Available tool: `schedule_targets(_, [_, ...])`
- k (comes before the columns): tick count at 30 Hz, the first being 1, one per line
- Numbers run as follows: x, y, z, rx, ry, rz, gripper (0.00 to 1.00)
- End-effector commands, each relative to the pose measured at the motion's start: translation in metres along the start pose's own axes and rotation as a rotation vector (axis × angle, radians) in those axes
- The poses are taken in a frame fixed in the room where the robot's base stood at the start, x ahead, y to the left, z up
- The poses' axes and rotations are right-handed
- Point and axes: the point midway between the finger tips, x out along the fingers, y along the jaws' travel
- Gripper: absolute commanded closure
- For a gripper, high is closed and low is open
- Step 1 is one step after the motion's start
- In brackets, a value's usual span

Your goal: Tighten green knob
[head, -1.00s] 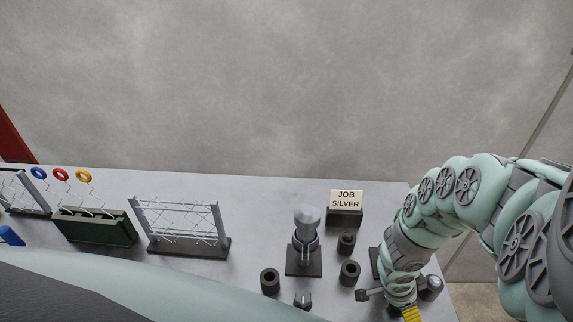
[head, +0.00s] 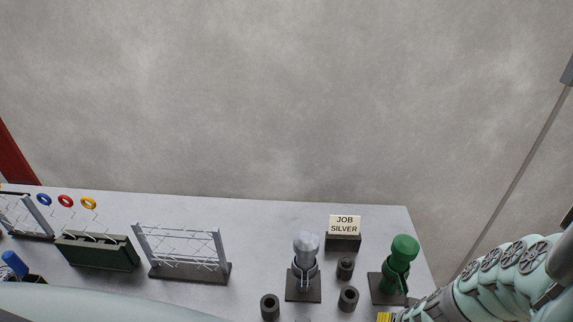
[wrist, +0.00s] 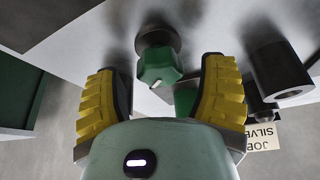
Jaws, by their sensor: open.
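In the wrist view the green knob (wrist: 160,68), lobed and with a white mark, is on a dark round base (wrist: 158,38). My gripper (wrist: 164,62) is open, with one yellow finger on each side of the knob in the picture. I see a gap on both sides and no contact; the depth between them is hard to judge. A green piece (wrist: 187,97) shows beside the right finger. In the head view a green round-topped post (head: 403,252) stands on a dark plate at the table's right. A yellow part of my gripper (head: 385,317) shows at the bottom edge; the knob is not visible there.
A silver post (head: 305,254) stands left of the green one. Dark cylinders (head: 348,298) stand between them, and another dark cylinder (wrist: 281,70) is near the right finger. A "JOB SILVER" sign (head: 344,226) stands behind. Mesh frames (head: 185,249) are at left.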

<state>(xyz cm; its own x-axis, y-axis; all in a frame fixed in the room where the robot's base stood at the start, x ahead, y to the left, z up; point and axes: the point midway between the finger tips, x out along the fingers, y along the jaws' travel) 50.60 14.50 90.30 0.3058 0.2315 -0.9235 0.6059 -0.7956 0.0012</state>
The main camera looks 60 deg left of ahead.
Motion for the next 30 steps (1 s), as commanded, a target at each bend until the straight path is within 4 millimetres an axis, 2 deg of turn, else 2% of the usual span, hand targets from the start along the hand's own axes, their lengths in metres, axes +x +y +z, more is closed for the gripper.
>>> schedule_targets(17, [0.0034, 0.0013, 0.0011, -0.584, 0.002, -0.243, 0.29])
schedule_targets(30, [0.0033, 0.0007, -0.0002, -1.102, 0.002, -0.454, 0.29])
